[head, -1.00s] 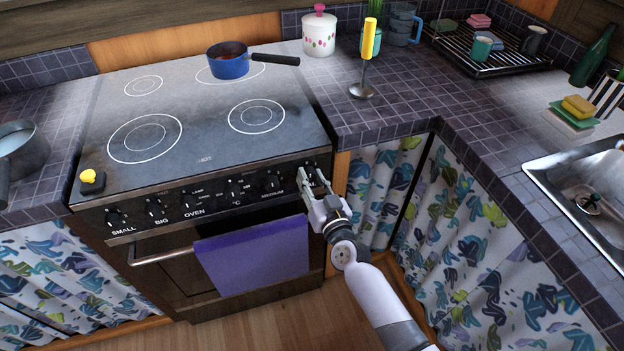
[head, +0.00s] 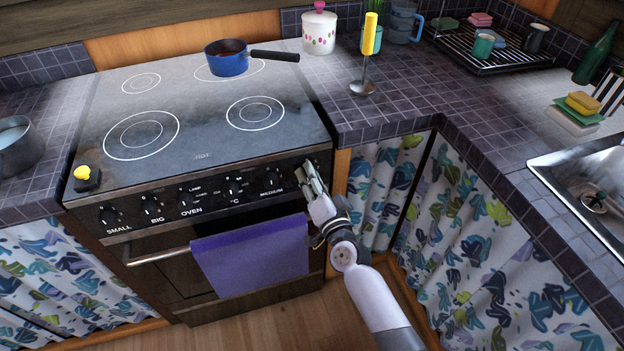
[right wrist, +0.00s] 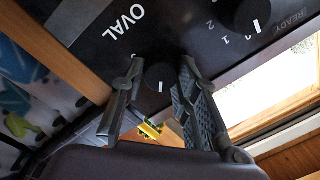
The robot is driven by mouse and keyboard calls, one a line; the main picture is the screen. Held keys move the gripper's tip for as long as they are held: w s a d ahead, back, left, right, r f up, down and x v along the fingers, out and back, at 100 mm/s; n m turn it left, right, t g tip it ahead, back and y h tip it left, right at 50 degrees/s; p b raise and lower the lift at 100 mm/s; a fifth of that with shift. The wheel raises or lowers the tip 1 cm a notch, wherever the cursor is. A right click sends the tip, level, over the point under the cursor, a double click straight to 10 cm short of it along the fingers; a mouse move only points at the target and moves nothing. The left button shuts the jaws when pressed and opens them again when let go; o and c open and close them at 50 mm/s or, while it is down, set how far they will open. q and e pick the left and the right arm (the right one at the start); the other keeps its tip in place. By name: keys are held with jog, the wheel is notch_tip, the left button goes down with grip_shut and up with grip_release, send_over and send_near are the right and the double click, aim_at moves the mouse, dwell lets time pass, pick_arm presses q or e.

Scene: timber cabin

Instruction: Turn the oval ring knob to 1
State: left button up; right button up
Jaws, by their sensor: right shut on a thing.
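The oval ring knob (right wrist: 157,84) is black with a white pointer mark, at the right end of the stove's front panel. In the right wrist view it sits between my right gripper's fingers (right wrist: 160,72), beside the white word OVAL. My right gripper (head: 311,174) is shut on this knob and hides it in the head view. The numbers around the knob are mostly covered by the fingers, so its setting cannot be read. My left gripper is not in view.
The medium knob (head: 271,181) is left of my right gripper, with several more knobs along the panel. A purple towel (head: 250,258) hangs on the oven handle below. A blue pan (head: 228,64) stands at the back of the stove. The counter (head: 400,105) is to the right.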

jog(key=shift+m, duration=1)
jog(key=o, duration=1.2)
jog(key=shift+c, duration=0.2)
jog(key=v, duration=1.2)
jog(key=shift+f, duration=0.15)
